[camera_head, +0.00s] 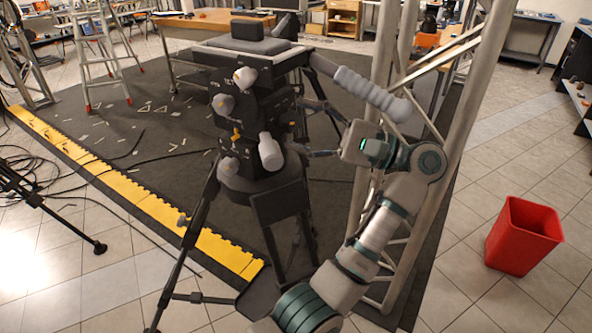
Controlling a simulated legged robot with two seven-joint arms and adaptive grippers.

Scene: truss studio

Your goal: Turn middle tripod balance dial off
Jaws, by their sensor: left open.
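The tripod (285,205) stands in the middle with a dark head and a flat top plate. Its head carries pale rounded knobs at upper left (245,77), left (223,103) and lower left (228,166), and a larger white one (269,152). A small yellow piece (236,134) sits between them. Which part is the middle balance dial, and its setting, I cannot tell. My left gripper (309,129) is open at the right side of the tripod head, with its dark fingers spread toward it. Contact is unclear. My right gripper is out of view.
A metal truss (472,110) rises close behind my left arm. A ribbed grey handle (370,95) extends right from the tripod head. A red bin (523,236) stands on the tiles at right. Yellow edging (150,200) borders the dark mat. A stepladder (97,50) stands at back left.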

